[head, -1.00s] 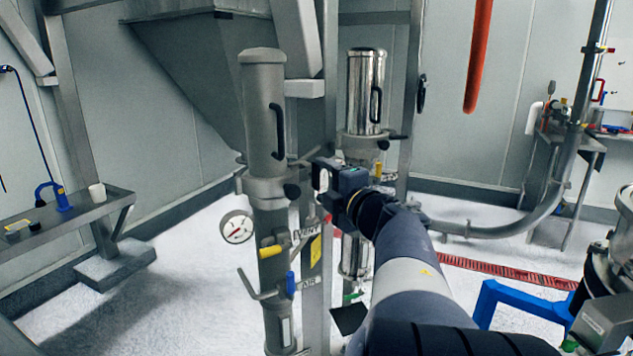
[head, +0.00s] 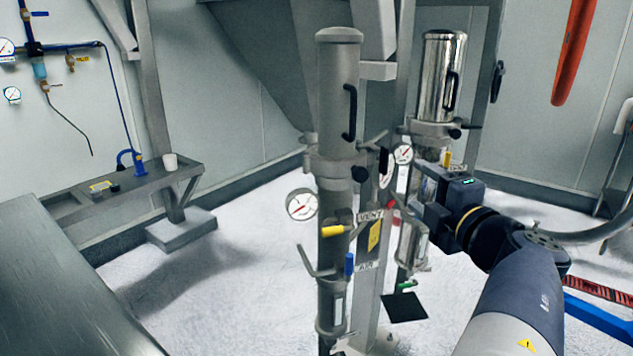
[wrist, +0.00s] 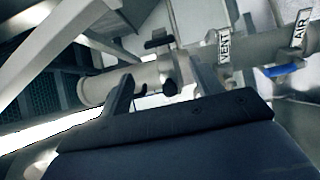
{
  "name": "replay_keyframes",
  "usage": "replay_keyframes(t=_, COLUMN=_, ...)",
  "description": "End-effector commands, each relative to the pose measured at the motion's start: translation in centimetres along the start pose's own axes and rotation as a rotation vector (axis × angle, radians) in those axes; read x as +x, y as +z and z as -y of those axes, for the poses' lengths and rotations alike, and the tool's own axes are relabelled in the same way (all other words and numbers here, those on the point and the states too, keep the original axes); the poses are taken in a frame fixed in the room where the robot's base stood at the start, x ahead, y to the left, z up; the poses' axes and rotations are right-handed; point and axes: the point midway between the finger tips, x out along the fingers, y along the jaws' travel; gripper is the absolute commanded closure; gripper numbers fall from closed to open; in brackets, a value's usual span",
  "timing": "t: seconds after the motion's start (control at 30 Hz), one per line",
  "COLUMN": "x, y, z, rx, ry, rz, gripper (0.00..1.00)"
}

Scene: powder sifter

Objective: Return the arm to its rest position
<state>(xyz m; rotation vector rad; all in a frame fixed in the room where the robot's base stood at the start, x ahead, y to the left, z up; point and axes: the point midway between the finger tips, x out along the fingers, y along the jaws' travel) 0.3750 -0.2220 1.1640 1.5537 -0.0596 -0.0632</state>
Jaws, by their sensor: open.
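My arm reaches in from the lower right of the head view. My gripper (head: 418,196) is to the right of the grey vertical cylinder (head: 340,85) and below the chrome cylinder (head: 441,80). It looks empty, and its fingertips are partly hard to make out against the pipes. In the wrist view my gripper (wrist: 165,92) shows two dark fingers spread apart with nothing held between them. The grey pipe with VENT (wrist: 225,45) and AIR (wrist: 301,28) labels lies beyond the fingers. I cannot tell the gap between gripper and pipework.
A pressure gauge (head: 302,205), a yellow handle (head: 332,231) and a blue handle (head: 349,265) stick out from the grey column. A blue frame (head: 600,318) is at lower right. White floor lies between.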

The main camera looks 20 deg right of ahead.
Motion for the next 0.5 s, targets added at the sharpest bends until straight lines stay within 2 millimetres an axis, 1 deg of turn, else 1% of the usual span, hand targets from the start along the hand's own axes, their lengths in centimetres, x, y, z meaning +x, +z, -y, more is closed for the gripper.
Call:
replay_keyframes(t=0.13, x=0.3, y=0.0, z=0.0, rx=0.0, ry=0.0, rz=0.0, gripper=0.38)
replay_keyframes(t=0.27, x=1.3, y=0.0, z=0.0, rx=0.002, ry=0.001, rz=-0.003, gripper=0.38)
replay_keyframes(t=0.37, x=2.5, y=-0.1, z=0.0, rx=0.002, ry=0.0, rz=-0.004, gripper=0.38)
replay_keyframes(t=0.5, x=4.7, y=-0.1, z=0.0, rx=0.003, ry=0.0, rz=-0.005, gripper=0.38)
